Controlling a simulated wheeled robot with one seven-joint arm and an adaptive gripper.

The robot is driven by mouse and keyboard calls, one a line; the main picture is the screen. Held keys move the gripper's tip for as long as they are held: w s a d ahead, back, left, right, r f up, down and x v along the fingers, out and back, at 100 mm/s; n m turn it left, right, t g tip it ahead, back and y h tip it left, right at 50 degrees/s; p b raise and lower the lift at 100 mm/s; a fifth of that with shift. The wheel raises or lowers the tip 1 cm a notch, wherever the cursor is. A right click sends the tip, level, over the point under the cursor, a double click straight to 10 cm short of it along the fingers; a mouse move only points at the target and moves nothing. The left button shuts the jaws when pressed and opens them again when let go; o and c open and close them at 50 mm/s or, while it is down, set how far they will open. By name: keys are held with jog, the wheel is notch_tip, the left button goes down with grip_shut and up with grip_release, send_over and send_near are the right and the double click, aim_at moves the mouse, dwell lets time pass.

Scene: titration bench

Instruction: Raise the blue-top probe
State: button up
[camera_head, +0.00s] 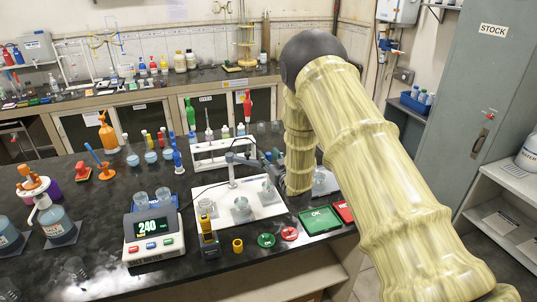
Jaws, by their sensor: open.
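I cannot tell for sure which thing is the blue-top probe. A thin grey jointed holder (231,170) stands on the white tray (210,219), with its arm reaching right over small glass beakers (241,206). Small dark and bluish parts show near the end of that holder, partly behind my arm, too small to make out. A slim blue upright piece (177,156) stands left of the white rack. My sleeved arm comes in from the right, bends at the dark elbow and hangs down just right of the tray.
A white rack (207,157) stands behind the tray. A meter (153,239) reading 240 sits left, near flasks (57,225). In front lie a green tray (320,221), a green disc (266,240) and a red disc (289,234). A grey cabinet (470,110) is at right.

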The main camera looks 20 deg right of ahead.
jog(key=shift+w+a, duration=0.1)
jog(key=shift+w, duration=0.4)
grip_shut()
